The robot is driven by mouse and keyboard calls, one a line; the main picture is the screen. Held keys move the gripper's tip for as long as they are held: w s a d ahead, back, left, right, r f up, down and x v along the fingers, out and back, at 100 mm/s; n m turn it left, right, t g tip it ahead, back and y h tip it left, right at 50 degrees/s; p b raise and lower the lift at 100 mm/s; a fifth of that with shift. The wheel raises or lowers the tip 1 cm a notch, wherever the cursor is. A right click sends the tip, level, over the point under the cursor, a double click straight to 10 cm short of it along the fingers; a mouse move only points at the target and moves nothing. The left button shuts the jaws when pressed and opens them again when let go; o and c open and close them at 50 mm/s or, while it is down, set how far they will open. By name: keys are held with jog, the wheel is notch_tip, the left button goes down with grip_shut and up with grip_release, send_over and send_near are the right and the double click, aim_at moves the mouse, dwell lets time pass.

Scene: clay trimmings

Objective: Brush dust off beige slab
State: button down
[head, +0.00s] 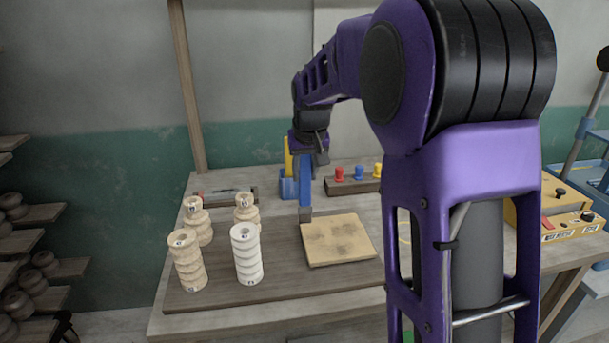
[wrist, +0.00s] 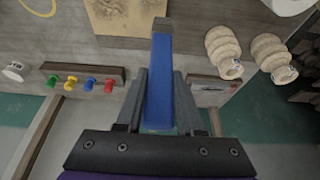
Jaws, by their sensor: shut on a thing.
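The beige slab (head: 338,240) lies flat on the dark board in the middle of the bench, with several dark dusty patches on its top. Part of the slab also shows at the top of the wrist view (wrist: 118,14). My gripper (wrist: 161,98) is shut on a blue-handled brush (wrist: 160,75). In the head view the brush (head: 305,185) hangs upright, its grey-brown tip down near the slab's back left corner. I cannot tell whether the tip touches anything. My gripper also shows above the brush in the head view (head: 307,150).
Stacks of pale clay rings (head: 247,255) stand left of the slab on the dark board (head: 215,299). A rack of coloured knobs (head: 351,184) is behind the slab. A blue holder (head: 289,187) stands behind the brush. A yellow control box (head: 567,222) is at far right.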

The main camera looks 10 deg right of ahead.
notch_tip(320, 180, up, 4)
jog(key=shift+f, duration=0.1)
dwell(0.4)
jog(key=shift+s, duration=0.1)
dwell(0.4)
